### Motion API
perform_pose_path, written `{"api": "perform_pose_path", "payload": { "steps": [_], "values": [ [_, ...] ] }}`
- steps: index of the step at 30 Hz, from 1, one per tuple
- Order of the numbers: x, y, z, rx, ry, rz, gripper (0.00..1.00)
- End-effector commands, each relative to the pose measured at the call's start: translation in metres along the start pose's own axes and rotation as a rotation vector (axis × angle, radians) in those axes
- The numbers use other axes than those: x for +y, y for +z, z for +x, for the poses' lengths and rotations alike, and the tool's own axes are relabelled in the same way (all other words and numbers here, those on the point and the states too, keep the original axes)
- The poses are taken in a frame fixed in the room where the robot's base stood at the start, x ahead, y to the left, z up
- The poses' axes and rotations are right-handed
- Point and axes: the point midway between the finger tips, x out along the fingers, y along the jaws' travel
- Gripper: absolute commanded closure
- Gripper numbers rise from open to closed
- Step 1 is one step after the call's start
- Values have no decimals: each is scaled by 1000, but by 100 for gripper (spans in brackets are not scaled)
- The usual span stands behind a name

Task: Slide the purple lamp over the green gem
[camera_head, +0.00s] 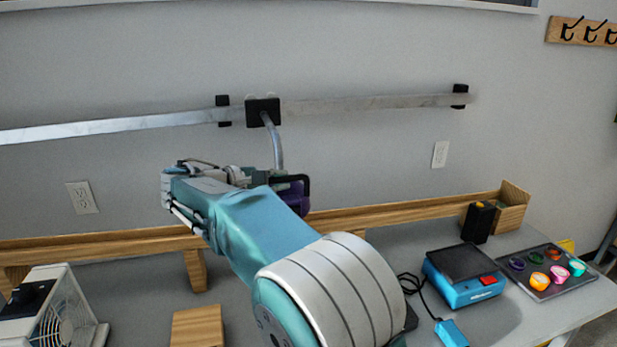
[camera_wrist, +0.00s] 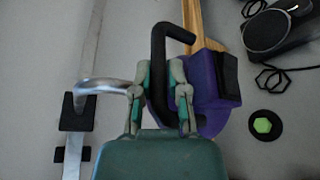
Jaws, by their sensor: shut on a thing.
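The purple lamp (camera_head: 296,198) hangs on a curved grey arm (camera_head: 275,140) from a black slider (camera_head: 262,107) on the metal wall rail (camera_head: 370,104). In the wrist view, the lamp's purple body (camera_wrist: 205,85) is just right of my gripper (camera_wrist: 160,82). The gripper's fingers are shut on the lamp's black handle (camera_wrist: 158,50). The green gem (camera_wrist: 263,125) sits on a black disc, to the right of the lamp and apart from it in the wrist view. I cannot make out the gem in the head view. My arm hides part of the lamp there.
Black stops (camera_head: 460,96) sit on the rail on both sides of the slider. A wooden ledge (camera_head: 400,213) runs along the wall. The table holds a blue device (camera_head: 465,290), a tray (camera_head: 530,262) of colored pieces, a fan (camera_head: 65,310) and a wooden block (camera_head: 197,327).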

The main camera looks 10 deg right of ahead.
Motion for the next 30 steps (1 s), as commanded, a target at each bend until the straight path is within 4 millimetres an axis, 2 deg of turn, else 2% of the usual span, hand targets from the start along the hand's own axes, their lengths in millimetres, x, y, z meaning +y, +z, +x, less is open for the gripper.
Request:
{"api": "perform_pose_path", "payload": {
  "steps": [1, 6, 19, 20, 21, 22, 30],
  "values": [
    [-3, -6, -9, 1, -4, -7, 100],
    [-3, -11, -22, 0, -5, -8, 100],
    [-3, -10, -19, 0, -10, -7, 100],
    [-3, -11, -20, 0, -9, -7, 67],
    [-3, -11, -21, 0, -8, -7, 49],
    [-3, -11, -22, 0, -7, -7, 46],
    [-1, -12, -24, 1, -2, -4, 46]
  ]
}}
